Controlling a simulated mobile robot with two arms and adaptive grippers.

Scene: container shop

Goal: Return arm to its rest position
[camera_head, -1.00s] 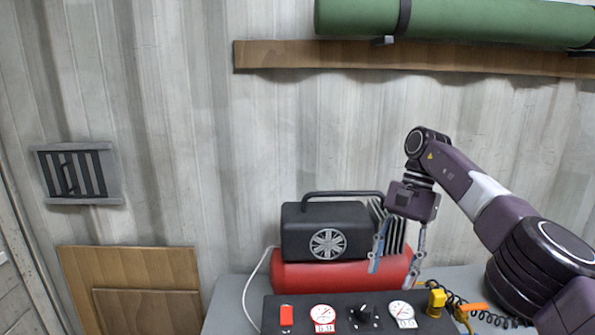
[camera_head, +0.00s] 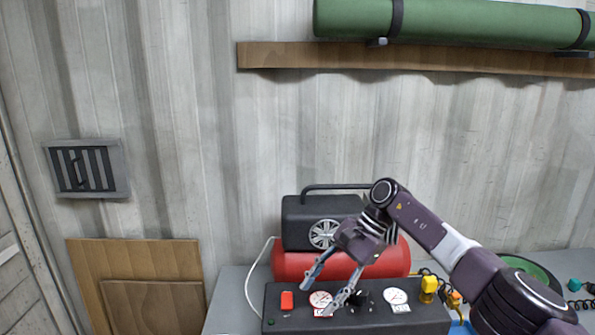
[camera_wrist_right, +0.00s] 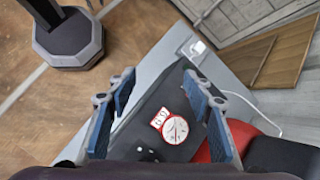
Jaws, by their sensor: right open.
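My right arm comes in from the right in the head view, and its gripper (camera_head: 332,285) hangs in front of the air compressor (camera_head: 290,264), over the dark control panel (camera_head: 425,318). The fingers are apart with nothing between them. In the right wrist view the open fingers (camera_wrist_right: 160,100) frame a white gauge with a red rim (camera_wrist_right: 175,130) on the panel below. My left gripper is not in view.
The panel carries a red switch (camera_head: 287,300), gauges and a yellow fitting (camera_head: 429,285). A grey table (camera_head: 228,300) bears the compressor. Wooden boards (camera_head: 135,260) lean on the wall. A wooden shelf (camera_head: 300,58) holds a green roll (camera_head: 450,22).

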